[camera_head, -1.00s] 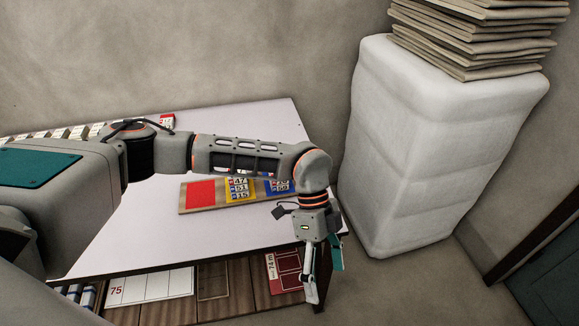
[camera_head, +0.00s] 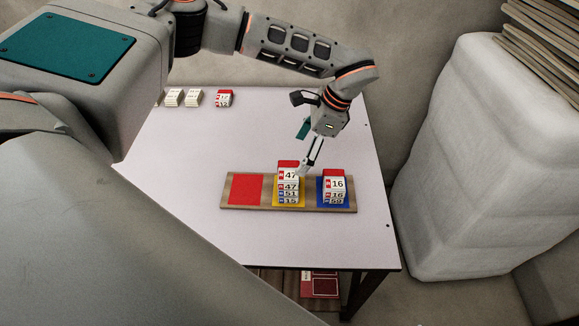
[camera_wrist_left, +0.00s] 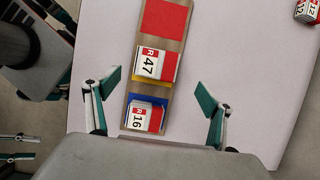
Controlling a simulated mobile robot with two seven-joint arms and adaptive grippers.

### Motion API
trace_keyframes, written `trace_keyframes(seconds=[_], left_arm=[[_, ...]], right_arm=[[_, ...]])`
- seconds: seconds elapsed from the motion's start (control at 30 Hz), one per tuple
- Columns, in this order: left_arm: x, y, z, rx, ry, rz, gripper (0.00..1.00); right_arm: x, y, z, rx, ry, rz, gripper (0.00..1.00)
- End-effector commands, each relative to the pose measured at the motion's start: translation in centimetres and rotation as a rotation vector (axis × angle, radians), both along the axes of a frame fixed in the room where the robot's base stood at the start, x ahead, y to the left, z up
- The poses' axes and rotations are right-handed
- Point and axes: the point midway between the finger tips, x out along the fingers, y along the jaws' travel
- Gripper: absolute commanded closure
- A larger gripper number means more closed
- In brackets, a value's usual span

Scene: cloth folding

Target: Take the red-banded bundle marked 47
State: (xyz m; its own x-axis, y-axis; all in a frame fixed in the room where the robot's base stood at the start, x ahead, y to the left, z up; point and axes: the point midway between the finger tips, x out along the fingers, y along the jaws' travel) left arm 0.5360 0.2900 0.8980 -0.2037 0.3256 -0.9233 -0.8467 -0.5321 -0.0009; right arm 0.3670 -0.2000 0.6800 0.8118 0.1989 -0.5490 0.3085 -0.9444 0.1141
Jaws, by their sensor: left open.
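The red-banded bundle marked 47 (camera_head: 290,173) lies on top of a stack on the yellow square of a wooden board; labels 47, 51 and 15 show below it. In the left wrist view the bundle (camera_wrist_left: 156,64) shows a white label and a red side. My left gripper (camera_head: 304,152) is just behind and above the stack, open and empty. In the left wrist view its fingers (camera_wrist_left: 160,84) are spread wide, with the bundle beyond and between them. Contact with the bundle cannot be told.
A second stack with 16 on top (camera_head: 335,184) stands close by on the blue square. The board's red square (camera_head: 246,189) is bare. Several bundles (camera_head: 193,98) stand at the table's far left. A white wrapped block (camera_head: 455,150) is right of the table (camera_head: 190,150).

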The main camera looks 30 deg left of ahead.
Motion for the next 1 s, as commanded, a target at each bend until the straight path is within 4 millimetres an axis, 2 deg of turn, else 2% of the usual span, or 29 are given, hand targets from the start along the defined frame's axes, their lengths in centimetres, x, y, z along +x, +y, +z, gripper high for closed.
trace_keyframes(seconds=[0.2,0.5,0.83,1.0], left_arm=[[-0.7,0.8,-2.0,-0.001,0.003,-0.001,0.18],[-1.7,2.1,-5.6,-0.001,0.002,0.000,0.18],[-1.8,2.3,-6.3,-0.002,0.001,-0.001,0.18],[-1.8,2.3,-6.3,-0.002,0.001,-0.001,0.60]], right_arm=[[-0.8,-0.2,-0.4,-0.006,0.017,0.003,0.60],[-0.5,-0.2,0.5,-0.006,0.012,0.002,0.60],[-0.2,-0.2,0.9,-0.004,0.002,0.002,0.60],[-0.2,-0.2,0.9,-0.004,0.003,0.002,0.60]])
